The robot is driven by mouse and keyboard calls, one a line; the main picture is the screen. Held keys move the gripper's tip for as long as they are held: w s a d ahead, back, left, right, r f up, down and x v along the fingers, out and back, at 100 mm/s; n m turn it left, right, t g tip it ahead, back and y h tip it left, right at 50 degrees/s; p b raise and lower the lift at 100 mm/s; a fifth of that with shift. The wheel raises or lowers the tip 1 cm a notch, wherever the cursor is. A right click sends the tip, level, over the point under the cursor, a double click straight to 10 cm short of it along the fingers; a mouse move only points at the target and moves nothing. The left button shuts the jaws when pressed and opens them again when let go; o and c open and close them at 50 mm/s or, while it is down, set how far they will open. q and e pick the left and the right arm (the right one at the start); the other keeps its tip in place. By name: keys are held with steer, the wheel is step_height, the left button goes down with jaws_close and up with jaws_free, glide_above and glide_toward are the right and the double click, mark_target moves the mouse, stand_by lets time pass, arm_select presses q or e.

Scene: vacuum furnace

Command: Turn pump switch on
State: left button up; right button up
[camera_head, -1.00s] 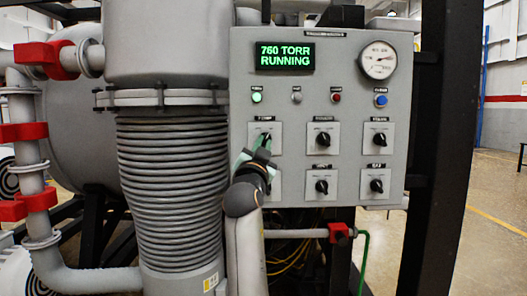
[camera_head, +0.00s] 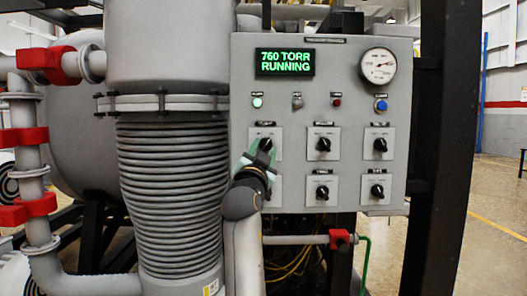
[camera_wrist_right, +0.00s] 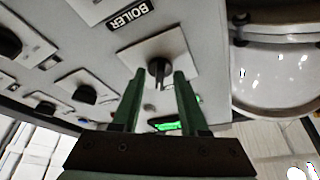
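The pump switch (camera_head: 266,144) is the black rotary knob at the top left of the grey control panel (camera_head: 420,120). A green lamp (camera_head: 257,102) above it is lit, and the display (camera_head: 285,62) reads 760 TORR RUNNING. My right gripper (camera_head: 261,150) is in front of the pump switch, coming from below. In the right wrist view the gripper (camera_wrist_right: 159,76) is open, with its green fingers on either side of the knob (camera_wrist_right: 158,69) and visible gaps to it. The knob's bar looks about vertical. My left gripper is not in view.
Several similar black knobs, such as one at the top middle (camera_head: 323,145), sit close by on the panel. A round gauge (camera_head: 379,65) is at the upper right. A ribbed metal column (camera_head: 172,190) stands left of my right arm.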

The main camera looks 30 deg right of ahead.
steer(key=shift+s+a+f, duration=0.2)
steer(key=b+v, duration=0.2)
steer(key=shift+s+a+f, duration=0.15)
steer(key=shift+a+f, duration=0.05)
steer(key=shift+f, duration=0.05)
steer(key=b, duration=0.4)
glide_toward(264, 150)
steer(key=s+a, duration=0.2)
steer(key=s, duration=0.1)
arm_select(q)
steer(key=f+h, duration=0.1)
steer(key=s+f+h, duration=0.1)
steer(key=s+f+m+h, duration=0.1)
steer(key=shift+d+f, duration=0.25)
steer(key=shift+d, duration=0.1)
arm_select(e)
steer(key=shift+a+f, duration=0.3)
